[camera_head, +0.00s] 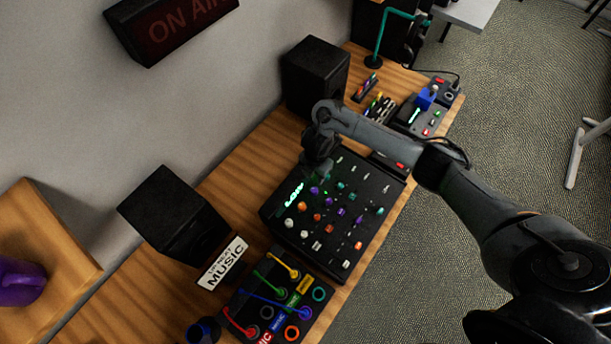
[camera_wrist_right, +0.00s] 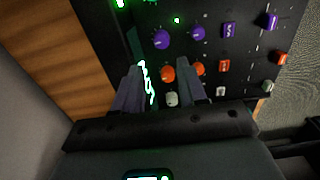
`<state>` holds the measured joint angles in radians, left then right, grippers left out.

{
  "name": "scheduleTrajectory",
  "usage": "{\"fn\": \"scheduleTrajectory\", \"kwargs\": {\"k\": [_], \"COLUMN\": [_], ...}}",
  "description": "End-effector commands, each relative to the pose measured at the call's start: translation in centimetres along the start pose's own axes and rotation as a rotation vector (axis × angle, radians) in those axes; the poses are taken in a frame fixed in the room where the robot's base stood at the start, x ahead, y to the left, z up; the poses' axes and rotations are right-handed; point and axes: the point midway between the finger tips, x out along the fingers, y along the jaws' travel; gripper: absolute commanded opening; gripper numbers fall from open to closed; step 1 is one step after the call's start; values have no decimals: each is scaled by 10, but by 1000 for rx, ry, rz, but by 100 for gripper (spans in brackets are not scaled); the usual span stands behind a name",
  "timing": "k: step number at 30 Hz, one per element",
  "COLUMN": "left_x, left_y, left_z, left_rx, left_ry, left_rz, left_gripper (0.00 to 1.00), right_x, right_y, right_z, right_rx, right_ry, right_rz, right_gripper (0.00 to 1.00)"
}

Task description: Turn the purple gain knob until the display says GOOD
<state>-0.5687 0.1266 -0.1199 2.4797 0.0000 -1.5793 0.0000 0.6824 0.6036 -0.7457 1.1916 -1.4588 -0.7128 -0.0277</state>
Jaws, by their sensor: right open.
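The black mixer (camera_head: 372,190) lies on the wooden desk. Its small display (camera_head: 293,195) shows green text that looks like LOW. In the right wrist view the display (camera_wrist_right: 147,82) is seen edge-on beside a finger and cannot be read. Purple knobs (camera_head: 314,190) sit near the display. The right wrist view shows two round purple knobs (camera_wrist_right: 161,39), just past my fingertips. My right gripper (camera_head: 319,172) hangs over the mixer's upper left part. Its fingers (camera_wrist_right: 157,75) are open, with an orange knob (camera_wrist_right: 167,73) seen between them. My left gripper is out of view.
A black speaker (camera_head: 315,77) stands behind the mixer and another speaker (camera_head: 175,215) stands to its left. A patch box (camera_head: 281,310) with coloured cables lies in front, next to a MUSIC sign (camera_head: 222,263). More knobs and sliders crowd the mixer.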

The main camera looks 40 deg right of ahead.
Motion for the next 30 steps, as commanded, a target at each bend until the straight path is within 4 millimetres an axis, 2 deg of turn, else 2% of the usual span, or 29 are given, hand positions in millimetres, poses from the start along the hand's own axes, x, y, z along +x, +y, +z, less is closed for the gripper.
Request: {"fn": "scheduleTrajectory", "kwargs": {"k": [8, 21, 30], "left_x": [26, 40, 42], "left_y": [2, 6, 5], "left_z": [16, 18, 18], "left_rx": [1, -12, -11], "left_ry": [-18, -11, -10], "left_rz": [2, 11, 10], "left_gripper": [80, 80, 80], "right_x": [32, 93, 106], "right_y": [-1, -1, 0], "right_z": [0, 0, 0], "right_rx": [1, 1, 0], "right_ry": [2, 0, -1], "right_rz": [-3, -2, 0], "right_gripper": [41, 41, 41]}}
